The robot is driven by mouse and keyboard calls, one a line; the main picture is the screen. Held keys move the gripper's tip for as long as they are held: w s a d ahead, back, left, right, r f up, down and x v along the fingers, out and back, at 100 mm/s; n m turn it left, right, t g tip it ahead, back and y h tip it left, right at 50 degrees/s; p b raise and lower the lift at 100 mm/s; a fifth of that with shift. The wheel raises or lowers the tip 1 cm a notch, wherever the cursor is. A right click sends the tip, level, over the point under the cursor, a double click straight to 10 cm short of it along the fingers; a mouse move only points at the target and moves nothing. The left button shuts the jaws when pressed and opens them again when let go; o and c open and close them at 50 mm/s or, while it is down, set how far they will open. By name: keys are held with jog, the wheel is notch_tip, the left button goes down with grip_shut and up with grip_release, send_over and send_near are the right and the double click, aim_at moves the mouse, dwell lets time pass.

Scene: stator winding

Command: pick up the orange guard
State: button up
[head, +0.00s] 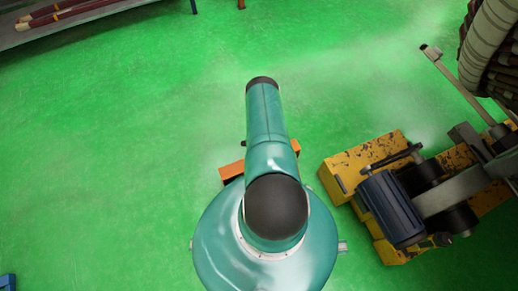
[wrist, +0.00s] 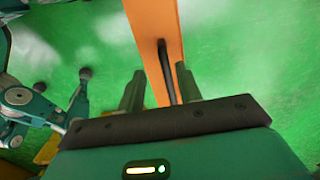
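The orange guard (head: 231,170) is mostly hidden behind my arm in the head view; a small part shows on each side of the arm. In the wrist view the guard (wrist: 152,22) is a long orange strip running from the top edge down between the fingers, with a dark bar-like handle (wrist: 166,70) along it. My gripper (wrist: 160,88) is open. Its two fingers stand apart on either side of the handle, with visible gaps; whether either touches the guard I cannot tell. The gripper is hidden in the head view.
A worn yellow machine base (head: 373,158) with a dark blue motor (head: 391,209) stands close on the right. A grey shelf (head: 80,22) with long red parts is at the top left. Green floor is clear to the left. My legs show at left in the wrist view.

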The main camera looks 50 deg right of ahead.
jog(key=shift+w+d+f, duration=0.1)
jog(key=shift+w+f, duration=0.05)
jog(key=shift+f, duration=1.2)
jog(key=shift+w+f, duration=0.15)
jog(key=shift+f, duration=1.2)
grip_shut()
